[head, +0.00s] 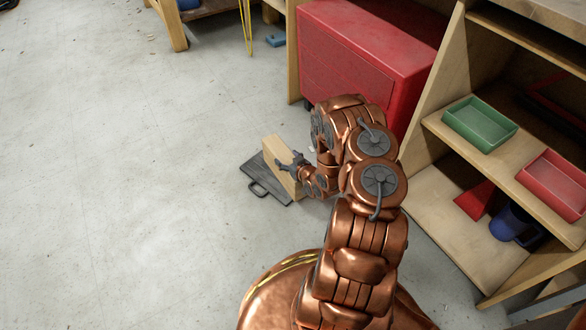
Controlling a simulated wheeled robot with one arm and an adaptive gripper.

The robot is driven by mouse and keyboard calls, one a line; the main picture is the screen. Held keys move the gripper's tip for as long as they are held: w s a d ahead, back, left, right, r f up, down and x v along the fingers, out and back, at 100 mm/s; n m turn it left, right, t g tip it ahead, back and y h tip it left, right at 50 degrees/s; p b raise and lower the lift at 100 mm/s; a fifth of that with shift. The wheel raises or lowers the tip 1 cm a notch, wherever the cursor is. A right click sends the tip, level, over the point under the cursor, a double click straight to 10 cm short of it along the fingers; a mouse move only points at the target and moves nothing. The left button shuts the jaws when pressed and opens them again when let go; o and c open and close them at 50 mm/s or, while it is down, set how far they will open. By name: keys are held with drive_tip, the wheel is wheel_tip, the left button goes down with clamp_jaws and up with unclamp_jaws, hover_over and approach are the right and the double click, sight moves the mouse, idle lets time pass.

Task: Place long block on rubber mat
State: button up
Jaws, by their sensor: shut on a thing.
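The long block (273,158) is a pale wooden bar, seen in the head view at the middle of the picture. My gripper (291,162) is shut on the block from its right side. The block stands over a dark grey flat mat (253,173) with a loop handle at its front left, which lies on the floor. I cannot tell whether the block touches the mat or is held just above it. The block and my gripper hide part of the mat.
A red cabinet (345,55) stands behind my arm. A wooden shelf at the right holds a green tray (480,124) and a red tray (553,184). A blue item (275,41) lies on the floor at the back. The concrete floor (110,180) at the left is clear.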

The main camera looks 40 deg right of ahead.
sight(280, 148)
drive_tip(key=w, duration=0.2)
drive_tip(key=w+b, duration=0.1)
drive_tip(key=w, duration=0.1)
drive_tip(key=w+d, duration=0.1)
drive_tip(key=w, duration=0.2)
drive_tip(key=shift+w+f+b, duration=0.1)
drive_tip(key=shift+f+b, duration=0.15)
drive_tip(key=shift+b, duration=0.1)
drive_tip(key=shift+w+f, duration=0.15)
drive_tip(key=shift+w, duration=0.1)
drive_tip(key=shift+f+b, duration=1.05)
drive_tip(key=shift+f, duration=0.6)
drive_tip(key=o, duration=1.8)
drive_tip(key=shift+s+a+f, duration=0.1)
